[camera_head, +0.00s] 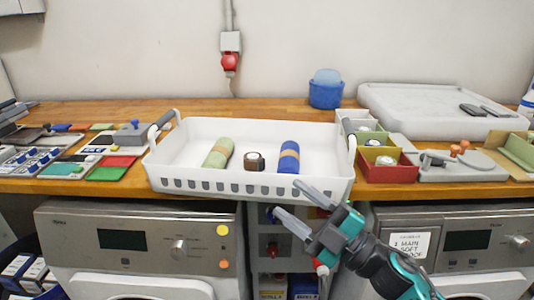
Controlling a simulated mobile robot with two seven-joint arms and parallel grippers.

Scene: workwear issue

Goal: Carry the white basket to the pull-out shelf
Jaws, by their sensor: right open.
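The white basket (250,184) stands upright on the wooden counter (120,187), its front rim near the counter's front edge. It holds a green roll (218,153), a small brown-and-white item (254,161) and a blue roll (289,157). A raised handle with a grey grip (162,121) shows at its left end; a white handle shows at its right end. My right gripper (290,200) is open and empty, with its fingers in front of the basket's front right part; contact cannot be told. My left gripper is out of view. I cannot make out a pull-out shelf.
Red and green bins (388,170) stand close at the basket's right. A white tray (420,126) and a blue tub (326,92) are behind. Coloured cards and tools (110,168) lie at left. Two machines (145,244) (465,245) flank a narrow rack (268,266) below the counter.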

